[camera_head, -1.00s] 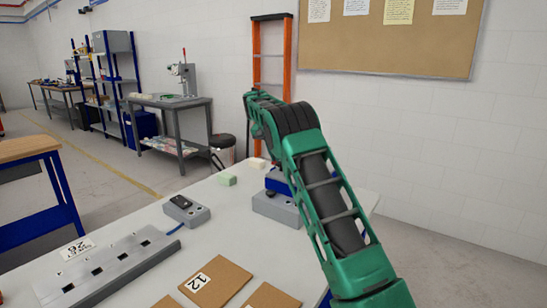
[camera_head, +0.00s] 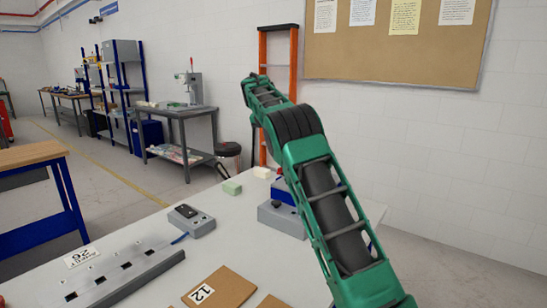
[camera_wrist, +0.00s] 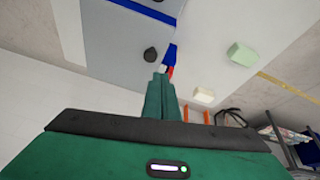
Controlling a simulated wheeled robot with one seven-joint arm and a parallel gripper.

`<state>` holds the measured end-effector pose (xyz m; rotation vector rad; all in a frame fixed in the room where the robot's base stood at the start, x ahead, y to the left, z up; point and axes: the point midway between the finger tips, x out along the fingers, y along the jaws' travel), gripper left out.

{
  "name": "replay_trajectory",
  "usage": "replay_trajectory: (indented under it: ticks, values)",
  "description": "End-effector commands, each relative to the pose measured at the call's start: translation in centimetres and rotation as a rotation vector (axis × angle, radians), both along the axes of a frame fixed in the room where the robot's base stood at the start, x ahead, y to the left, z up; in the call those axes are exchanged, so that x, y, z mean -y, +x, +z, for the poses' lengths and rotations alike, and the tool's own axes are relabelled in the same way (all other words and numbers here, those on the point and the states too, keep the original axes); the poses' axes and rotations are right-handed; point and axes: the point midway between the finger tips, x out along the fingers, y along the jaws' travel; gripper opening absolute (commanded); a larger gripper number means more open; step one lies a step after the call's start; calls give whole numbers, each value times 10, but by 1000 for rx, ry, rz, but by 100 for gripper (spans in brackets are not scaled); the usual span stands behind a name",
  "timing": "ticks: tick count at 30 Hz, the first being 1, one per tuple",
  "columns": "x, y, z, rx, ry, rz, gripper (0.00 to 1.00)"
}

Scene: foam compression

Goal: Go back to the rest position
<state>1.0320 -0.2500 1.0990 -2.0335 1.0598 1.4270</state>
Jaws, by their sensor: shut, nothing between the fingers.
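My green arm rises over the right side of the white table (camera_head: 130,222). Its far end shows above the table in the head view, but the fingers cannot be made out there. In the wrist view my gripper (camera_wrist: 160,88) has its two green fingers together, with nothing between them. The grey and blue device (camera_head: 284,216) stands on the table, partly hidden behind my arm. In the wrist view its grey body (camera_wrist: 125,48) lies beyond the fingertips. A green foam block (camera_head: 232,187) and a cream foam block (camera_head: 262,172) lie apart from my gripper.
A grey switch box (camera_head: 192,221), a slotted metal fixture (camera_head: 125,272) and brown cards (camera_head: 222,288) lie on the table. An orange ladder (camera_head: 264,95) and a noticeboard (camera_head: 395,45) are at the back wall. The air around my arm looks clear.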

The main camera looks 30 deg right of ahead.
Motion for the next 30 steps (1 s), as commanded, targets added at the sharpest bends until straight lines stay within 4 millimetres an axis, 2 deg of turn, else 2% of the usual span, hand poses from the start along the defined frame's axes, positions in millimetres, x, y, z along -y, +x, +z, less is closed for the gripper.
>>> replay_trajectory:
  ticks: [8, 13, 21, 30]
  values:
    - [0, -3, 6, 1, 1, -1, 0]
    - [12, -27, 16, -13, 14, -1, 0]
    - [38, -104, 30, -60, 59, 9, 0]
    - [48, -201, 31, -107, 116, 41, 0]
